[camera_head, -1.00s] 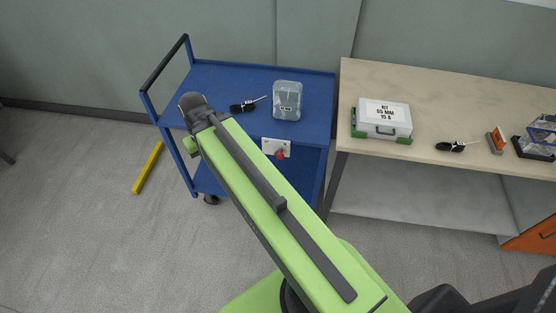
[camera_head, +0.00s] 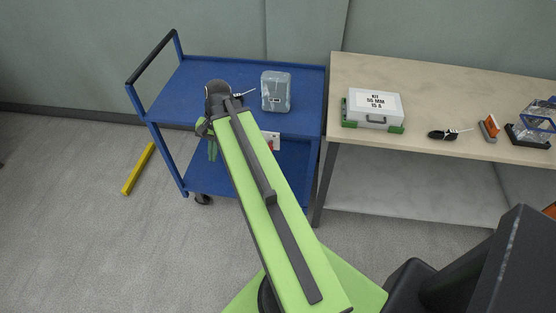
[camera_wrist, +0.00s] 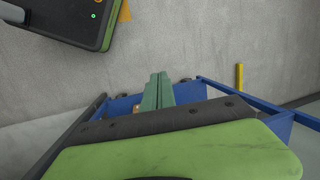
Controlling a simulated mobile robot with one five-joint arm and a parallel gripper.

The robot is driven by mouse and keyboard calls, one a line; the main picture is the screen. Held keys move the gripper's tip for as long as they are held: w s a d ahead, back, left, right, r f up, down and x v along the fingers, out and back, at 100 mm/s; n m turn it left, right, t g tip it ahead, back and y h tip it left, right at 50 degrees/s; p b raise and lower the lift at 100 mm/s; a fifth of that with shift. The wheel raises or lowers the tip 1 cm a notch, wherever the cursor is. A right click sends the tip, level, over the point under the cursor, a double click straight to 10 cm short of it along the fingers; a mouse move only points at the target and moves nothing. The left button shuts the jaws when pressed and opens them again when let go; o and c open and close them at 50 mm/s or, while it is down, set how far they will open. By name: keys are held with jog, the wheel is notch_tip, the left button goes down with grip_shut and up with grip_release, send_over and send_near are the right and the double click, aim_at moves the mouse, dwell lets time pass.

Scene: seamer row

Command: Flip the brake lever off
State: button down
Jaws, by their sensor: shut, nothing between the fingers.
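The blue cart (camera_head: 305,92) stands left of the bench. A white plate (camera_head: 270,136) with a small red part, which looks like the brake lever (camera_head: 276,147), sits on its front edge. My arm covers the left part of this plate in the head view. My gripper (camera_head: 212,155) points down in front of the cart, left of the plate and apart from it. In the wrist view the green fingers (camera_wrist: 158,90) are together and empty. The lever cannot be made out in the wrist view, so its exact position is unclear.
A clear container (camera_head: 276,92) and a dark tool, partly hidden by my arm, are on the cart top. The bench (camera_head: 430,90) at right holds a kit case (camera_head: 374,108) and small items. A yellow bar (camera_head: 138,168) lies on the floor at left.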

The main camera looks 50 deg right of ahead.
jog(key=s+d+f+m+t+b, duration=0.2)
jog(key=s+d+m, duration=0.4)
jog(key=d, duration=0.3)
jog(key=s+d+f+m+t+b, duration=0.2)
jog(key=s+d+m+b, duration=0.2)
jog(key=d, duration=0.6)
jog(key=s+d+f+m+t+y+b, duration=0.1)
jog(key=s+d+f+m+t+b, duration=0.1)
jog(key=s+d+m, duration=0.6)
jog(key=shift+d+m+b, duration=0.4)
jog(key=shift+d+m, duration=0.4)
jog(key=shift+m, duration=0.2)
jog(key=w+a+f+b, duration=0.4)
jog(key=w+f+b, duration=0.2)
jog(key=w, duration=0.3)
jog(key=shift+a, duration=0.3)
